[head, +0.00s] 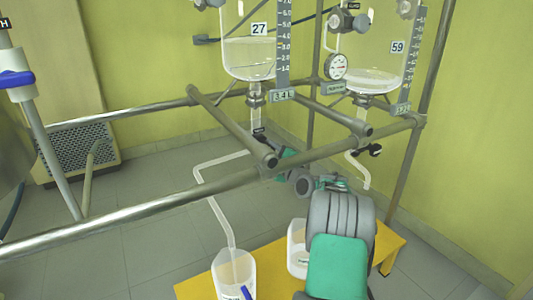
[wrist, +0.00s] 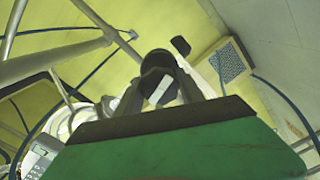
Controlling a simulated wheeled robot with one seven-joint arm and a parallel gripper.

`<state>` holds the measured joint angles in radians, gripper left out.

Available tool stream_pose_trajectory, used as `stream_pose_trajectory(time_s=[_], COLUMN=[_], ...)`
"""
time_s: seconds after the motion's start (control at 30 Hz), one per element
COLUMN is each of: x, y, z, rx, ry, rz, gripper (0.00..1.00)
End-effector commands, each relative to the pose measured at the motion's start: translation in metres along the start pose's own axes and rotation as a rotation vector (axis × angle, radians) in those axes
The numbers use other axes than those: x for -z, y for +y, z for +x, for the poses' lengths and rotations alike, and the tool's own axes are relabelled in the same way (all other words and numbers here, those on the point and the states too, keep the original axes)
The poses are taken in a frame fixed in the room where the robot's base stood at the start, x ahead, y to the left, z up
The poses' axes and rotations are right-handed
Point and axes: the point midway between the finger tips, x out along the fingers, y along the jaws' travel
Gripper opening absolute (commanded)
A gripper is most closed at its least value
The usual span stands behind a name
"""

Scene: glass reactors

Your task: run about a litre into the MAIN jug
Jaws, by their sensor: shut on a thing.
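The glass reactor marked 27 (head: 249,60) holds clear liquid, and its display (head: 284,96) seems to read 3.4 L. Below it is a drain valve with a black tagged handle (head: 260,134). A pale outlet tube (head: 212,195) runs from it down into a clear jug (head: 233,268) with a blue mark or handle. A second jug (head: 297,250) stands to its right, partly behind my arm. The jug labels are too small to read. My gripper (head: 284,158) is at the valve. In the wrist view its jaws are shut on a dark handle (wrist: 158,66) with a white label.
Both jugs stand on a yellow stool (head: 195,284). Metal frame bars (head: 130,208) cross in front of the reactors. Another reactor marked 59 (head: 374,78) hangs at the right with its own black valve (head: 375,150). A vent grille (head: 85,148) is by the left wall.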

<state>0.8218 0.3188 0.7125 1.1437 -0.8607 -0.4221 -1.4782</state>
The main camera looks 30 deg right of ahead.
Motion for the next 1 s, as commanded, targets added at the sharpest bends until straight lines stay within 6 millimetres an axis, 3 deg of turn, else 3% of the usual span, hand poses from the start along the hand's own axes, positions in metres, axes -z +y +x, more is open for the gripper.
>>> stream_pose_trajectory(time_s=[0.4,0.9,0.93,1.0], x=[0.0045,0.0048,0.0047,0.0041], y=[0.0042,0.0034,0.0033,0.0031], z=[0.0014,0.0015,0.0015,0.0012], rx=[-0.007,-0.006,-0.006,-0.005], ry=[0.008,0.008,0.008,0.007], rz=[-0.176,-0.190,-0.190,-0.189], gripper=[0.04,0.04,0.47,0.53])
